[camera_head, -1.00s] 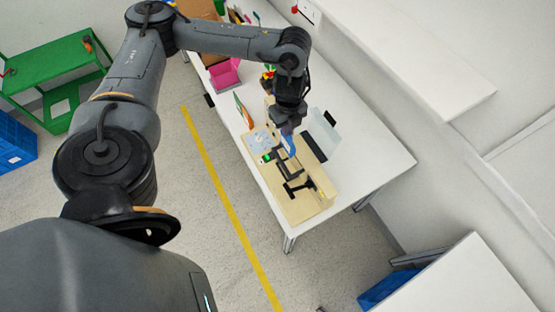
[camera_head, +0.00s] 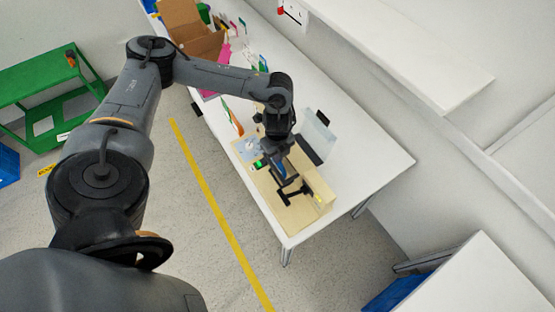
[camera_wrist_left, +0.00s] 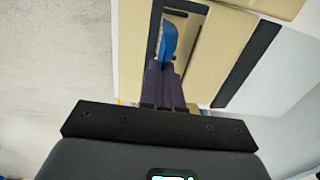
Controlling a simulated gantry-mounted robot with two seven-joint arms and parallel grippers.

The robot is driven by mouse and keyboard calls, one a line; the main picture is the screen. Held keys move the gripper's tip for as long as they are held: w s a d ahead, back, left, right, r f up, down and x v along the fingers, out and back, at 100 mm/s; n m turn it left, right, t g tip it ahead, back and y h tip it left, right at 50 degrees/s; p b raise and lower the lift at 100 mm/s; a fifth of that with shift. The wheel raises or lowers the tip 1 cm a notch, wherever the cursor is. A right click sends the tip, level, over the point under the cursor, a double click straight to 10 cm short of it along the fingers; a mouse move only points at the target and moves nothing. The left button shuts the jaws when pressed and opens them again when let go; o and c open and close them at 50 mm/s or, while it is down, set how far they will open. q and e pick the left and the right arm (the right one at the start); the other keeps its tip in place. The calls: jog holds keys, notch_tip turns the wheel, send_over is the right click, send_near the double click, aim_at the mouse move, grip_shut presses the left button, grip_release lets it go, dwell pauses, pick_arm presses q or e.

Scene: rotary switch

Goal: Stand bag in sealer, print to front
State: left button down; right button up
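The sealer is a beige board (camera_head: 291,217) with an upright beige block (camera_head: 318,187) and black bracket parts (camera_head: 289,194), near the front end of the white table. My left gripper (camera_head: 280,163) points down over the black frame on the board. In the left wrist view its dark fingers (camera_wrist_left: 166,82) look closed together on a narrow blue piece, seemingly the bag (camera_wrist_left: 168,42). The bag is seen nearly edge-on, inside the outline of the black frame (camera_wrist_left: 153,35). Its print does not show, and I cannot tell whether its bottom touches the sealer. My right gripper is not in view.
A green light (camera_head: 258,164) glows beside the frame. A clear panel (camera_head: 318,135) with dark parts stands behind the gripper. A cardboard box (camera_head: 190,35) and several coloured items stand farther back. The table's right part (camera_head: 375,160) is clear.

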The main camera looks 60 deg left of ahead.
pick_arm(q)
notch_tip(320, 180, down, 3)
jog(key=shift+f, duration=0.15)
dwell(0.3)
jog(key=c, duration=1.3)
grip_release()
jog(key=shift+c, duration=0.2)
